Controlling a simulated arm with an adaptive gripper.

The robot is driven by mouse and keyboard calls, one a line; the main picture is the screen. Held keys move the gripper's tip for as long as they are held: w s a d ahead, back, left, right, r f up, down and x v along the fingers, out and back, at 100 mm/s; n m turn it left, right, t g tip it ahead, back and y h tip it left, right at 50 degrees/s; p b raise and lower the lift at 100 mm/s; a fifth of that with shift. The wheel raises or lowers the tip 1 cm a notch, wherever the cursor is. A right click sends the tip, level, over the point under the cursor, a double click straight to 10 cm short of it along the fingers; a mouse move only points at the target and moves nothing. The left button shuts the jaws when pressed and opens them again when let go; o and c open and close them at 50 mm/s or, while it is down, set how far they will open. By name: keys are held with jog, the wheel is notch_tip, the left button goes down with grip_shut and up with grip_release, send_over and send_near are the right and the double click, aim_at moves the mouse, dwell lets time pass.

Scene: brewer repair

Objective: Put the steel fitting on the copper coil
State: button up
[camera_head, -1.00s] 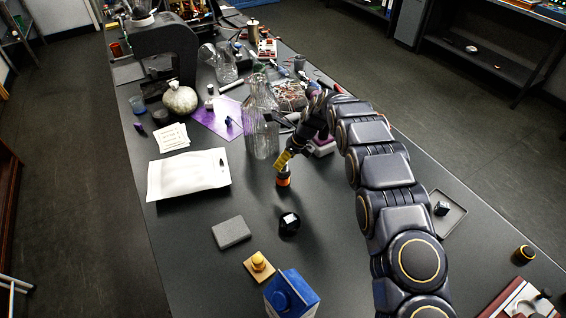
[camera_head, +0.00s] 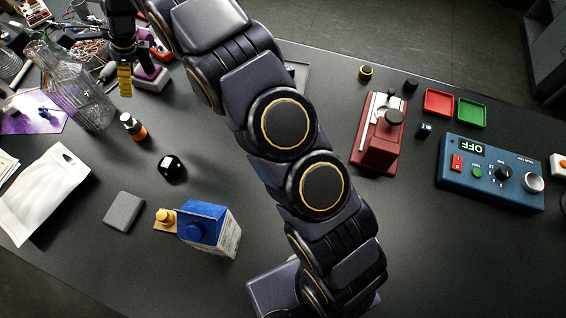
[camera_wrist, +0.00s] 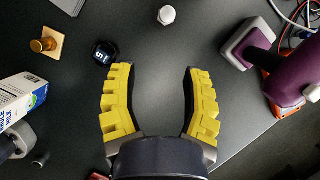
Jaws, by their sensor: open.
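My gripper (camera_head: 125,82) is at the upper left of the head view, over the table. In the wrist view its yellow fingers (camera_wrist: 160,88) are wide apart, with only bare table between them. A small orange-and-black piece with a pale top (camera_head: 131,126) stands below the gripper in the head view. A pale, faceted top (camera_wrist: 166,15) shows beyond the fingertips in the wrist view. I cannot tell whether either is the steel fitting. A tangle of reddish wire (camera_head: 92,46) lies at the upper left; I cannot tell whether it is the copper coil.
A glass vessel (camera_head: 74,92) stands left of my gripper. A purple-and-white device (camera_head: 150,74) is close on its right. A black knob-like object (camera_head: 171,168), a grey block (camera_head: 123,211) and a blue carton (camera_head: 208,228) stand nearer. A red device (camera_head: 378,140) and a blue control box (camera_head: 490,175) are right.

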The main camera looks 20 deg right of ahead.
jog(key=s+d+r+n+h, duration=0.1)
jog(key=s+d+r+n, duration=0.4)
jog(key=s, duration=0.3)
jog(key=s+d+r+n+h, duration=0.1)
jog(key=s+d+r+n, duration=0.35)
jog(key=s+d, duration=0.2)
jog(key=s+d+n, duration=0.2)
jog(key=s+n, duration=0.1)
jog(key=s, duration=0.5)
jog(key=s+d+r+n+g+h, duration=0.1)
jog(key=s+d+n, duration=0.2)
jog(key=s, duration=0.6)
jog(key=s+d+n+g+h, duration=0.1)
jog(key=s+d+n, duration=0.2)
jog(key=s+n, duration=0.2)
jog(key=s, duration=0.3)
jog(key=shift+s+d+r, duration=0.15)
jog(key=shift+s+r, duration=0.1)
jog(key=shift+r, duration=0.05)
